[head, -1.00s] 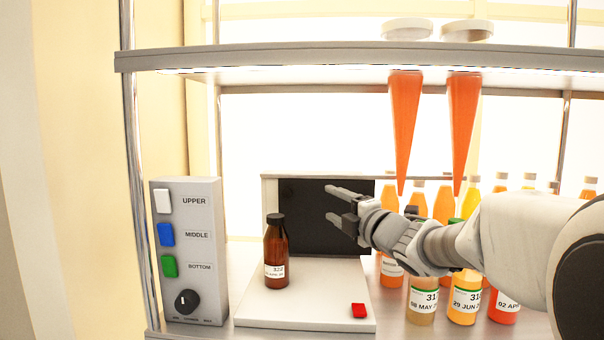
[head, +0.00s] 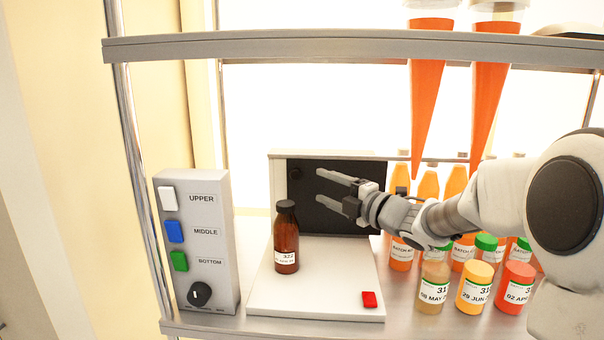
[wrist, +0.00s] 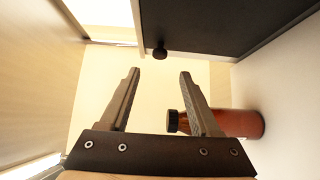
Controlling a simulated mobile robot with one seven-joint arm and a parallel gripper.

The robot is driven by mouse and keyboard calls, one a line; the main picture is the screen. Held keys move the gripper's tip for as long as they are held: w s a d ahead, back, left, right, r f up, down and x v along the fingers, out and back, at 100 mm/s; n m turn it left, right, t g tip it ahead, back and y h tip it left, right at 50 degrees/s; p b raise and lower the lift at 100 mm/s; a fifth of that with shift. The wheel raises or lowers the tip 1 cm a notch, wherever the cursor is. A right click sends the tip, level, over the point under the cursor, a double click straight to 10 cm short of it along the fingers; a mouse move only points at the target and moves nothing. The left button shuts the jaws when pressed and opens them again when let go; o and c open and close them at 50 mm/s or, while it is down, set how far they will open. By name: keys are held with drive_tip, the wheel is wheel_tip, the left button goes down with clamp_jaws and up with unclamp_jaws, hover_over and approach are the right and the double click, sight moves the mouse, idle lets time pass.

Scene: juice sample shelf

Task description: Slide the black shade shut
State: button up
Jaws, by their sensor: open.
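The black shade (head: 330,178) is a flat dark panel standing behind the white base plate, under a pale top rail. A small dark round knob (head: 296,174) sits near its left edge. In the wrist view the shade (wrist: 215,22) fills the upper right, with the knob (wrist: 160,53) at its edge. My gripper (head: 319,186) is open and empty in front of the shade, its tips a little right of the knob in the head view. In the wrist view the knob shows just beyond my gripper (wrist: 159,72), roughly centred between the fingertips. Contact is not visible.
A brown bottle (head: 286,240) stands on the white base plate (head: 315,300), close to my fingers; it shows beside one finger in the wrist view (wrist: 238,122). A red button (head: 369,299) is at front right. A button panel (head: 205,270) stands left. Several juice bottles (head: 434,287) stand right.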

sight(297, 175)
drive_tip(key=p+x, duration=0.1)
drive_tip(key=x, duration=0.7)
drive_tip(key=shift+w+a+p, duration=0.2)
drive_tip(key=shift+a+p, duration=0.05)
drive_tip(key=shift+p, duration=0.1)
clamp_jaws()
idle(0.9)
